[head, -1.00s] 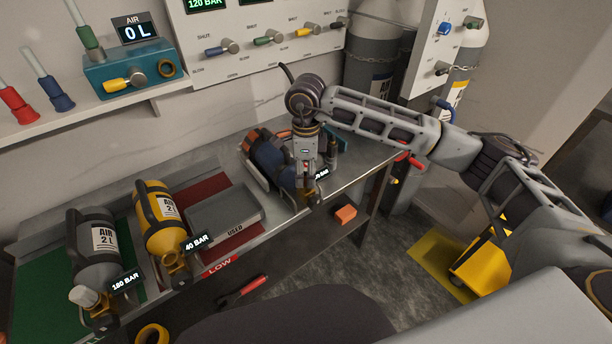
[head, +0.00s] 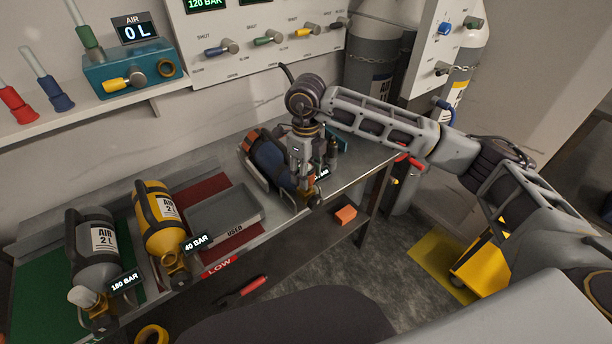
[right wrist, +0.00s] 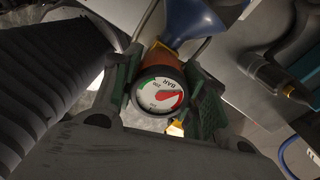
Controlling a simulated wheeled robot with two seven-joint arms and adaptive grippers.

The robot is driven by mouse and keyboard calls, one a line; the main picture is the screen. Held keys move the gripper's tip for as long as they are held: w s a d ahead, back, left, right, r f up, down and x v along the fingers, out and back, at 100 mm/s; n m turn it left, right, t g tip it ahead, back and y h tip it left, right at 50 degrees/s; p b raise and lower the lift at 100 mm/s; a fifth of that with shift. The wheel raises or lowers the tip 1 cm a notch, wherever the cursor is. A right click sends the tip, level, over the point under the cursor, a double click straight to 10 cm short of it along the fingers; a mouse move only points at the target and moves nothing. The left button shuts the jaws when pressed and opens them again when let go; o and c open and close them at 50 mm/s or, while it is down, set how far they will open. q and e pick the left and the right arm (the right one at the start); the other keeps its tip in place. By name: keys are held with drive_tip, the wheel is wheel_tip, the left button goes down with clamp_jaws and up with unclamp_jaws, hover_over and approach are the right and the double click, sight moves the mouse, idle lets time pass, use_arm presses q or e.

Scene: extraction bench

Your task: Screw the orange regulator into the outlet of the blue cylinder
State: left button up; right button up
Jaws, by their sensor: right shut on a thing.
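The blue cylinder (head: 268,158) lies in a cradle near the right end of the bench, its neck end toward the bench's front edge. My right gripper (head: 306,195) points down at that neck end and hides much of it in the head view. In the right wrist view, the orange regulator (right wrist: 165,62) with a round BAR gauge sits between the green-padded fingers of my right gripper (right wrist: 162,100), which is shut on it. The blue cylinder's tapered end (right wrist: 195,20) is directly behind the regulator, in line with it. Whether the threads are engaged cannot be seen. My left gripper is out of view.
Grey (head: 97,245) and yellow (head: 160,220) cylinders lie on the bench to the left. A grey USED tray (head: 225,212) sits between them and the blue cylinder. An orange block (head: 345,214) is on the lower shelf. Chained tall cylinders (head: 372,75) stand behind right.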

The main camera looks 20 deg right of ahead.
drive_tip(key=shift+m, duration=2.5)
drive_tip(key=shift+f+m+p, duration=0.1)
drive_tip(key=shift+m+p, duration=0.25)
drive_tip(key=shift+m, duration=2.15)
drive_tip(key=shift+m+p, duration=0.4)
drive_tip(key=shift+m, duration=2)
drive_tip(key=shift+m+p, duration=0.5)
drive_tip(key=shift+m, duration=1.8)
drive_tip(key=o, duration=1.2)
drive_tip(key=shift+c, duration=0.2)
